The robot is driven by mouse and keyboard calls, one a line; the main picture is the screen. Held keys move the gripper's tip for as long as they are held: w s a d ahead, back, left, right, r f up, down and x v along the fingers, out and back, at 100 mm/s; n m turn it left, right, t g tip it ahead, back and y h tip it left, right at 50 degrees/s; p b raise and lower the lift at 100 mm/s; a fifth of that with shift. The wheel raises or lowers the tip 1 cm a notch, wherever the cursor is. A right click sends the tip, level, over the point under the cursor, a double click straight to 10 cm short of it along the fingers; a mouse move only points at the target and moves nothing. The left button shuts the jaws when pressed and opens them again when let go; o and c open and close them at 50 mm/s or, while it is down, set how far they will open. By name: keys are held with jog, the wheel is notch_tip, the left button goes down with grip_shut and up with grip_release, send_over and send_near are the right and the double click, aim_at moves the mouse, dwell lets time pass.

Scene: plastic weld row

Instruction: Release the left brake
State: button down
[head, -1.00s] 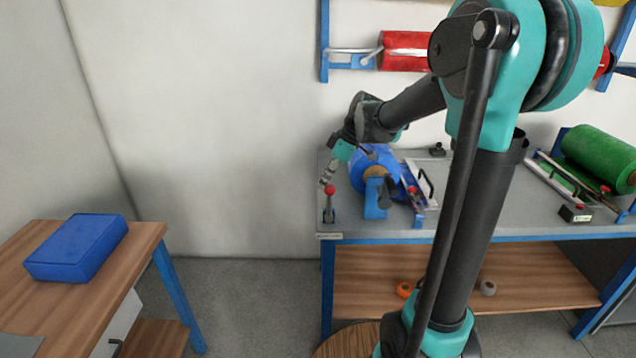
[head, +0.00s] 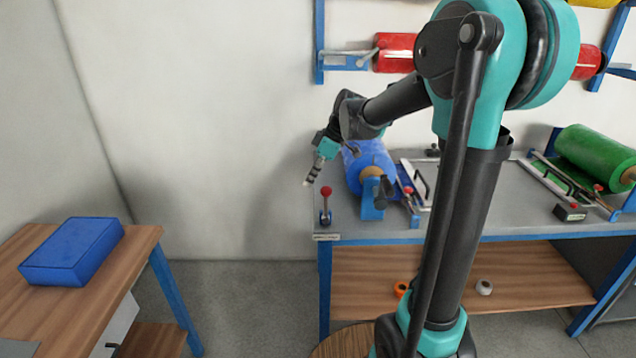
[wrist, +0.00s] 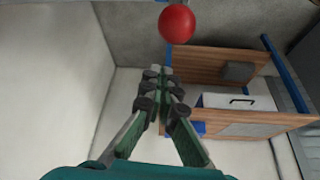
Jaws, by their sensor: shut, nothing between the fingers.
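The brake lever with a red ball knob (head: 326,191) stands upright at the left front corner of the grey workbench, next to the blue film roll (head: 372,165). My gripper (head: 307,182) is shut and empty, pointing down and left. In the head view it is just left of the knob, with a small gap between them. In the wrist view the closed fingertips (wrist: 158,72) point up the picture, and the red knob (wrist: 177,23) lies beyond them, slightly right, not touching. The lever's shaft is hard to see in the wrist view.
The grey bench top (head: 480,205) also carries a sealer bar (head: 418,182) and a green roll (head: 595,155). A red roll (head: 395,52) hangs above. A wooden table with a blue box (head: 72,250) stands at left. Open floor and bare wall lie between.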

jog(key=v, duration=0.9)
jog(key=shift+d+r, duration=0.25)
jog(key=shift+r, duration=0.05)
